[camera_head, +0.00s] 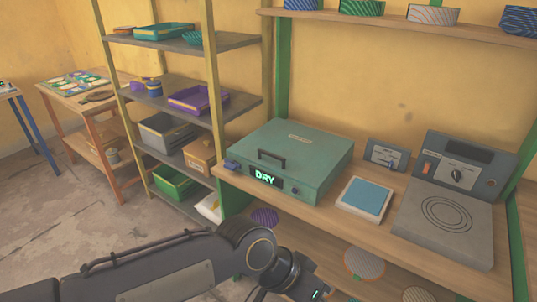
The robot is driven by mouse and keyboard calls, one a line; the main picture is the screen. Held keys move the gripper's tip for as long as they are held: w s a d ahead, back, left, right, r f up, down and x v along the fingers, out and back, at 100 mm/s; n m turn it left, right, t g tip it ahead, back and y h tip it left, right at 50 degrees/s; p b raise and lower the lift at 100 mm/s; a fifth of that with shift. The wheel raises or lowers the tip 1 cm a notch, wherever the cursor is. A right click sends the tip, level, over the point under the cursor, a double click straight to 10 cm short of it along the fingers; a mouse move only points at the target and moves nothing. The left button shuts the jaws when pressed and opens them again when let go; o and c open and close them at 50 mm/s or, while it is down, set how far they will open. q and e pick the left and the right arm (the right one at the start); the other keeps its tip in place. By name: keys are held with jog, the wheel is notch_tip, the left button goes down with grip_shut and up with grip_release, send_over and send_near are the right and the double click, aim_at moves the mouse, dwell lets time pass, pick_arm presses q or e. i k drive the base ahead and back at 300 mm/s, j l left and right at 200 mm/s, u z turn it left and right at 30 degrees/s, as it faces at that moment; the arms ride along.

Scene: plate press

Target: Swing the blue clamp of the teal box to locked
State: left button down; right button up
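The teal box (320,150) sits shut on the wooden bench, with a black handle on its lid. A dark panel on its front reads DRY in green. The small blue clamp (231,166) is at the box's front left corner; its exact setting is too small to tell. My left arm comes in along the bottom from the left. Its wrist end, with the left gripper (314,290), is below the bench's front edge, apart from the box and clamp. The fingers cannot be made out. My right gripper is not in view.
A blue-topped pad (366,198) lies right of the box. A grey hot plate (446,222) and control units stand further right. Shelves with trays (198,99) rise at the left. Round discs (364,262) sit below the bench top.

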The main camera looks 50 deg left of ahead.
aim_at(232, 166)
jog(key=u, duration=0.4)
jog(key=j+u, duration=0.15)
jog(key=u, duration=0.7)
jog(key=i+u, duration=0.1)
jog(key=u, duration=0.3)
jog(key=j+u, duration=0.1)
jog(key=u, duration=0.3)
jog(key=i+j+u, duration=0.15)
jog(key=u, duration=0.25)
jog(key=i+j+u, duration=0.2)
jog(key=j+u, duration=0.15)
